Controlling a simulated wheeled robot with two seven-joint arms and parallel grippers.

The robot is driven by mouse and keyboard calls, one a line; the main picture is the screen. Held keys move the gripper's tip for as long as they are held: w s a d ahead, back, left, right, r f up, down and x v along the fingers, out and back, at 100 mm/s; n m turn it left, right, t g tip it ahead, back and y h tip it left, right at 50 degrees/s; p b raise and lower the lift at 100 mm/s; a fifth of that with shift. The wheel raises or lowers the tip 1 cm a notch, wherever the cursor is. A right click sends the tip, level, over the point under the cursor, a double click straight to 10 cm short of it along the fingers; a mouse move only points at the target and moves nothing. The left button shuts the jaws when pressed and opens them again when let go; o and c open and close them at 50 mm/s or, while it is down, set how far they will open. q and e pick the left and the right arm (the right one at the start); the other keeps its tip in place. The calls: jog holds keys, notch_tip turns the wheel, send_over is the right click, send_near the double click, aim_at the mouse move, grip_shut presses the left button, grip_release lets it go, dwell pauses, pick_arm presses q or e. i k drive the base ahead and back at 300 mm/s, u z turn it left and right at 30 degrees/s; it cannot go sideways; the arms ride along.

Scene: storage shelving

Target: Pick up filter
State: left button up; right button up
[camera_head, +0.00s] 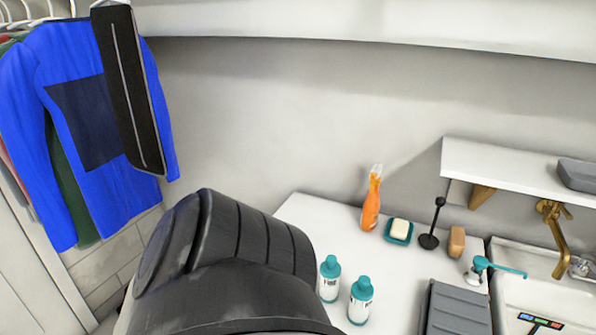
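I cannot pick out anything that is surely a filter. A dark grey flat piece with raised edges (456,309) lies at the front of the white counter (305,212), cut off by the bottom edge of the view; I cannot tell what it is. A large black ribbed rounded shape fills the lower middle and hides the counter's left part; it may be a link of my own arm. Neither gripper shows.
On the counter are an orange spray bottle (371,203), soap on a teal dish (399,231), a black stand (430,240), a brown block (456,243) and two teal-capped bottles (329,280). A sink (545,290) lies right, under a shelf (520,170). Clothes (70,130) hang left.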

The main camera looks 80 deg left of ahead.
aim_at(330, 270)
jog(key=u, duration=2.15)
jog(key=k, duration=0.5)
jog(key=u, duration=1.9)
jog(key=i, duration=1.05)
jog(key=z, duration=1.25)
